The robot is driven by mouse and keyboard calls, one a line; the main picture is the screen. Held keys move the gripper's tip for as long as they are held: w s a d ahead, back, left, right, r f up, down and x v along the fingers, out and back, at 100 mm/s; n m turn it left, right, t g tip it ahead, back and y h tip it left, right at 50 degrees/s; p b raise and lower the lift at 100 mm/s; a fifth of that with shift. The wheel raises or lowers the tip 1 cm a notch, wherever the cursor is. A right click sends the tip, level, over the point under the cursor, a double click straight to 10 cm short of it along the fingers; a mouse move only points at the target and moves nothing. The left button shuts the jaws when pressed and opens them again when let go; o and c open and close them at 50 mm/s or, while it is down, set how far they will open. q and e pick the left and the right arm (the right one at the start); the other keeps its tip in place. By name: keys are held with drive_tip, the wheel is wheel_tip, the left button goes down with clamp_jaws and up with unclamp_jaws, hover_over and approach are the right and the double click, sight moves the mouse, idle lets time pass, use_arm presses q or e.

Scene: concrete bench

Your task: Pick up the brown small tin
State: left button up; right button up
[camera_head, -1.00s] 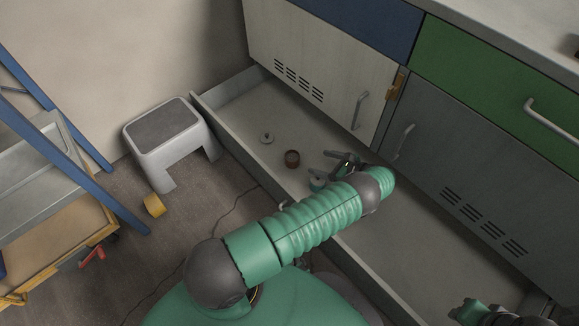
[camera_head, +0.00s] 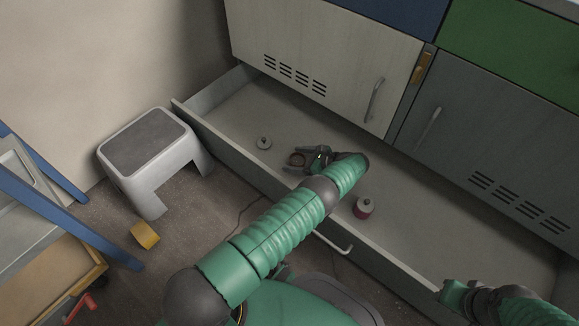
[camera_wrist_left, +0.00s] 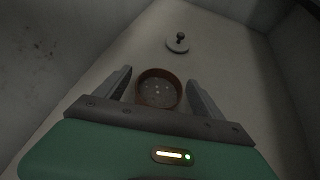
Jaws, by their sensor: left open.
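The brown small tin (camera_head: 296,159) is a round, open-topped tin on the floor of the open drawer. My left gripper (camera_head: 293,161) is open, with its fingers around the tin in the head view. In the left wrist view the tin (camera_wrist_left: 158,90) sits between the two open fingers (camera_wrist_left: 160,92), with a gap visible at its sides. Its inside shows several small light spots. Part of my right arm (camera_head: 480,301) shows at the lower right; its fingers cannot be made out.
A grey knobbed disc (camera_head: 263,142) lies in the drawer (camera_head: 225,148) beyond the tin; it also shows in the left wrist view (camera_wrist_left: 177,45).

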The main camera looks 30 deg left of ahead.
use_arm(q)
drive_tip(key=shift+d+r, duration=0.3)
drive_tip(key=shift+r, duration=0.05)
drive_tip(key=shift+d+r, duration=0.15)
drive_tip(key=shift+d, duration=0.05)
drive_tip(key=shift+c, duration=1.1)
drive_tip(key=shift+a+f, duration=0.3)
drive_tip(key=c, duration=0.7)
drive_tip(key=shift+d+r, duration=0.1)
drive_tip(key=shift+d, duration=0.05)
drive_tip(key=c, duration=0.7)
